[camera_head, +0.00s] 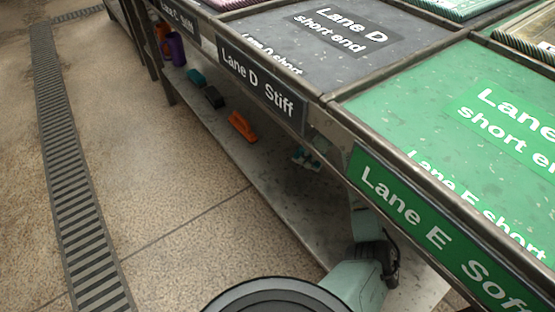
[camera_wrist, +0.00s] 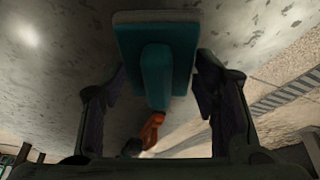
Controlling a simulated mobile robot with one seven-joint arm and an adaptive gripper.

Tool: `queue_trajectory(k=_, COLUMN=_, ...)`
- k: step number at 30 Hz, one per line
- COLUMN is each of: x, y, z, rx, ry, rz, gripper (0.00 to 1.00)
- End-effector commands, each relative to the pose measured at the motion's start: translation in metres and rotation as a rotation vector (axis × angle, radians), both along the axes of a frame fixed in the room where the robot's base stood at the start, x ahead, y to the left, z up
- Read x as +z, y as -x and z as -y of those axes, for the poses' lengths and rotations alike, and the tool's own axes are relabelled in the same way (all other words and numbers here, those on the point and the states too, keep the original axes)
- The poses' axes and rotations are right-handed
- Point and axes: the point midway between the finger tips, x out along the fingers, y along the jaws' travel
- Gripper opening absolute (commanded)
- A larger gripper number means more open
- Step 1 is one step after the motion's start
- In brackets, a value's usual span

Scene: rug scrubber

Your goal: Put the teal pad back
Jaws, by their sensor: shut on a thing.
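The teal pad (camera_wrist: 158,72) fills the middle of the wrist view, a teal block with a wider plate and a pale layer along its edge. It lies between the two dark fingers of my gripper (camera_wrist: 163,88), which is shut on it. The pale layer is close to the grey shelf surface; I cannot tell whether they touch. In the head view a small teal and pale shape (camera_head: 305,159) shows under the counter, probably this pad. My gripper is mostly hidden there in the counter's shadow.
On the lower shelf (camera_head: 275,195) lie an orange brush (camera_head: 242,127), a black one (camera_head: 214,97) and a teal one (camera_head: 196,78); a purple bottle (camera_head: 175,48) stands farther back. The counter edge with the Lane D Stiff sign (camera_head: 258,84) and Lane E sign (camera_head: 440,235) overhangs the shelf.

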Motion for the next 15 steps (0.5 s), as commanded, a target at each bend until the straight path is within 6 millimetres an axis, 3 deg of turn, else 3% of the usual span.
queue_trajectory(k=3, x=-0.004, y=-0.003, z=-0.035, rx=0.006, ry=0.001, rz=0.002, gripper=0.08)
queue_trajectory(k=7, x=-0.007, y=-0.006, z=-0.067, rx=0.005, ry=0.001, rz=0.001, gripper=0.08)
queue_trajectory(k=12, x=-0.009, y=-0.009, z=-0.092, rx=0.001, ry=0.001, rz=0.001, gripper=0.08)
queue_trajectory(k=15, x=-0.009, y=-0.010, z=-0.097, rx=-0.001, ry=0.000, rz=0.000, gripper=0.08)
